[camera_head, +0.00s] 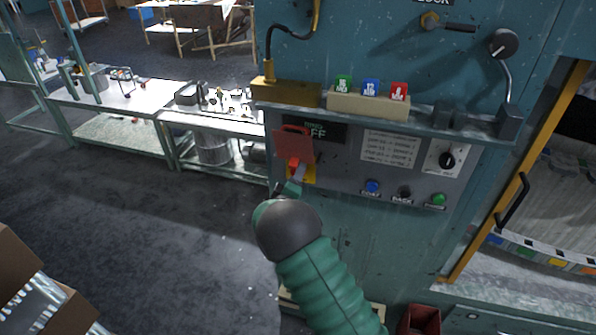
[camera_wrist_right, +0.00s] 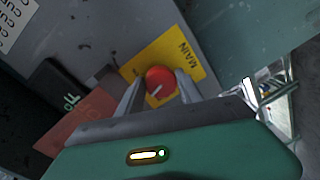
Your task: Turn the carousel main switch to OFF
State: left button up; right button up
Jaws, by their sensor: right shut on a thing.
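The main switch is a red round knob (camera_wrist_right: 161,81) with a white pointer line, on a yellow plate (camera_wrist_right: 186,57) marked MAIN. In the head view the red knob (camera_head: 294,163) is partly hidden by my right gripper (camera_head: 298,176). In the right wrist view the fingers of my right gripper (camera_wrist_right: 160,92) stand on both sides of the knob, shut on it. A red tag or flap (camera_head: 294,144) hangs just above the knob, beside a dark sign (camera_head: 318,132) whose visible letters end in FF. My left gripper is not in view.
The panel also carries a black selector knob (camera_head: 447,161), a blue button (camera_head: 373,186) and a green button (camera_head: 438,199). A ledge above holds green, blue and red tags in a block (camera_head: 368,103).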

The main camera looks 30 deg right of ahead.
jog(key=n+p, duration=0.1)
jog(key=n, duration=0.1)
jog(key=n+p, duration=0.1)
jog(key=n, duration=0.3)
jog(key=shift+a+f+p, duration=0.15)
jog(key=shift+a+p, duration=0.1)
jog(key=shift+p, duration=0.15)
jog(key=shift+f, duration=0.15)
jog(key=o, duration=1.3)
jog(key=shift+o, duration=0.3)
jog(key=shift+w, duration=0.2)
jog(key=shift+a+r+g, duration=0.1)
jog(key=shift+r+g, duration=0.15)
jog(key=shift+g, duration=0.05)
